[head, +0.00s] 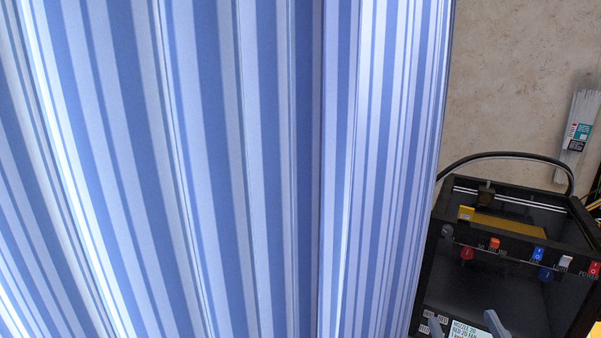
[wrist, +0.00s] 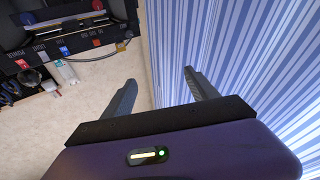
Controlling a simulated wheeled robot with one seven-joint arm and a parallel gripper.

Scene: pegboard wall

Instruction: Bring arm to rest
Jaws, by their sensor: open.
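My gripper (wrist: 160,76) is open in the wrist view, its two grey fingers spread apart with nothing between them. The right finger overlaps the striped curtain in that view, and the left finger lies over the beige wall. I cannot tell whether a finger touches the curtain. In the head view, the tips of my gripper (head: 466,324) show at the bottom edge, in front of a black box-shaped machine (head: 515,290). The rest of my arm is out of that view.
A blue and white striped curtain (head: 225,170) fills most of the head view and the right of the wrist view (wrist: 240,50). The machine has coloured switches and a black cable. A bundle of white ties (head: 578,135) hangs on the beige wall (head: 510,75).

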